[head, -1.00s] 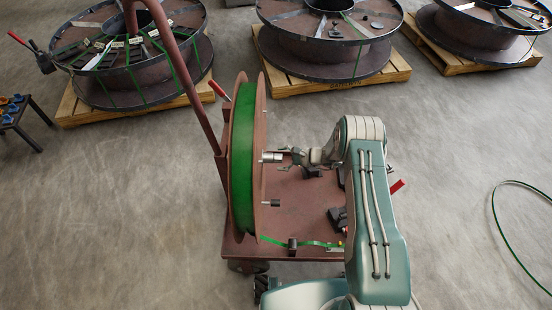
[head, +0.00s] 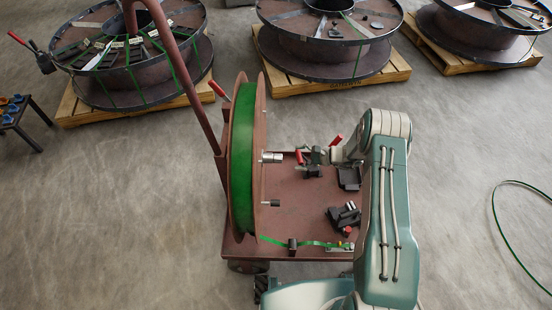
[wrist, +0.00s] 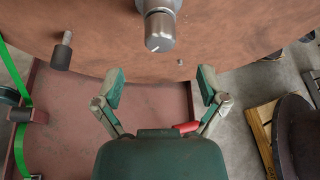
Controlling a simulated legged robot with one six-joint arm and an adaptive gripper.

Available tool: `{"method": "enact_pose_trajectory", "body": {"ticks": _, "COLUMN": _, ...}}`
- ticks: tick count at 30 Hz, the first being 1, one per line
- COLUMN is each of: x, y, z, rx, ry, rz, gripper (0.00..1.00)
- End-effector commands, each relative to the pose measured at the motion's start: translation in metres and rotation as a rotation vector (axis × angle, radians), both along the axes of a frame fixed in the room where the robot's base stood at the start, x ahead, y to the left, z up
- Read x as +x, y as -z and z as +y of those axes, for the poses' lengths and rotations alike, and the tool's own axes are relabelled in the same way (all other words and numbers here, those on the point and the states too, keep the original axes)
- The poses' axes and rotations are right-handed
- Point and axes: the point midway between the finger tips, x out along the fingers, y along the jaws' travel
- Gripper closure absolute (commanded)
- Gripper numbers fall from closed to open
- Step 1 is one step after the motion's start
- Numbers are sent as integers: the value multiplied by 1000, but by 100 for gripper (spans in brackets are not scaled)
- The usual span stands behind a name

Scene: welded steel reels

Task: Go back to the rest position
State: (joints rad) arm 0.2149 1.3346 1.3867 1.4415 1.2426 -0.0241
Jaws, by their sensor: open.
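My gripper (wrist: 159,88) is open and empty in the wrist view, its two green-padded fingers spread apart. Ahead of it is the brown side disc (wrist: 240,42) of the upright reel, with a silver knob (wrist: 160,32) at its hub. The knob is beyond the fingertips, and a gap shows between them. In the head view my arm (head: 385,210) is folded at the right of the cart, and I cannot clearly make out the fingers there. The reel with its green strapping (head: 243,155) stands upright on the cart, with the silver knob (head: 271,157) on its right face.
The brown cart (head: 290,212) carries dark tools (head: 345,217) and a green strap end (head: 315,243). Big flat reels (head: 330,40) lie on pallets (head: 385,78) behind. A small table with blue items (head: 20,112) stands left. A green strap loop (head: 510,230) lies right on open floor.

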Motion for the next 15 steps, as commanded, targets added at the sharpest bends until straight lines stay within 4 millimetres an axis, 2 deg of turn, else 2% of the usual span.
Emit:
{"method": "enact_pose_trajectory", "body": {"ticks": 11, "x": 0, "y": 0, "z": 0, "rx": 0, "ry": 0, "rz": 0, "gripper": 8}}
{"method": "enact_pose_trajectory", "body": {"ticks": 15, "x": 1, "y": -11, "z": 1, "rx": -14, "ry": -18, "rz": -12, "gripper": 8}}
